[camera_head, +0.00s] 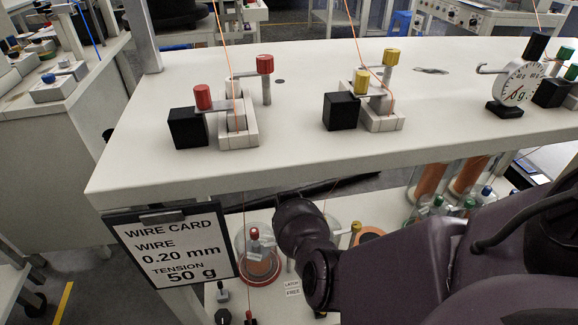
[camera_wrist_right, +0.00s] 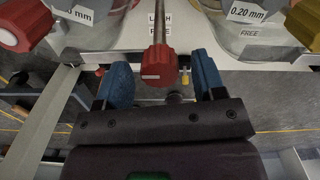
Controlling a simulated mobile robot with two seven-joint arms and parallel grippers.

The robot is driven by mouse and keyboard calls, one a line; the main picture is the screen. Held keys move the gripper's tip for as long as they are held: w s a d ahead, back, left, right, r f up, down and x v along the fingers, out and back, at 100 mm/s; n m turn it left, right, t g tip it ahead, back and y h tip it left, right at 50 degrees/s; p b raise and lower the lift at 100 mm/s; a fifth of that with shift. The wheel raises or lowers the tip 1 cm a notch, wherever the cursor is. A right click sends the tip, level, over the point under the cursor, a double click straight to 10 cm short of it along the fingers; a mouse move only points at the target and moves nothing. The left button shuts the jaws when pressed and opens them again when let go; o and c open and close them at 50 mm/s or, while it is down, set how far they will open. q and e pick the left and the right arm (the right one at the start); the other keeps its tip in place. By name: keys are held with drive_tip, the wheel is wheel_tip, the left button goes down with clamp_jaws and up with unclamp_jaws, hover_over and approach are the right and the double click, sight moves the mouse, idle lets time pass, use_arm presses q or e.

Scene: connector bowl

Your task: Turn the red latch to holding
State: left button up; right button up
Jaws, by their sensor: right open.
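In the right wrist view the red latch knob (camera_wrist_right: 158,70) sits at the end of a thin metal rod that comes down from the top edge. My right gripper (camera_wrist_right: 160,62) is open, with one blue finger on each side of the knob and a visible gap to both. The rod crosses a label (camera_wrist_right: 161,31) that reads "FREE" below a partly covered word. In the head view the latch label (camera_head: 292,288) lies on the lower shelf beside my right arm. The gripper itself is hidden there. My left gripper is not in view.
In the wrist view a glass jar (camera_wrist_right: 88,38) with a red knob stands left and another jar (camera_wrist_right: 238,40) right. The upper shelf (camera_head: 290,90) overhangs the lower one and carries red and yellow knobbed clamps. A wire card (camera_head: 170,248) hangs at its front left.

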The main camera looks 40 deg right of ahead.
drive_tip(key=shift+r, duration=0.1)
drive_tip(key=shift+w+r, duration=0.1)
drive_tip(key=shift+r, duration=0.2)
use_arm(q)
drive_tip(key=p, duration=0.2)
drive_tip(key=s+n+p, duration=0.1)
drive_tip(key=p, duration=0.1)
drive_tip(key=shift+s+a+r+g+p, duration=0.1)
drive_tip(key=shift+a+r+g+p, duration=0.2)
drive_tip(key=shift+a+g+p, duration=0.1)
use_arm(e)
wheel_tip(320, 180, up, 10)
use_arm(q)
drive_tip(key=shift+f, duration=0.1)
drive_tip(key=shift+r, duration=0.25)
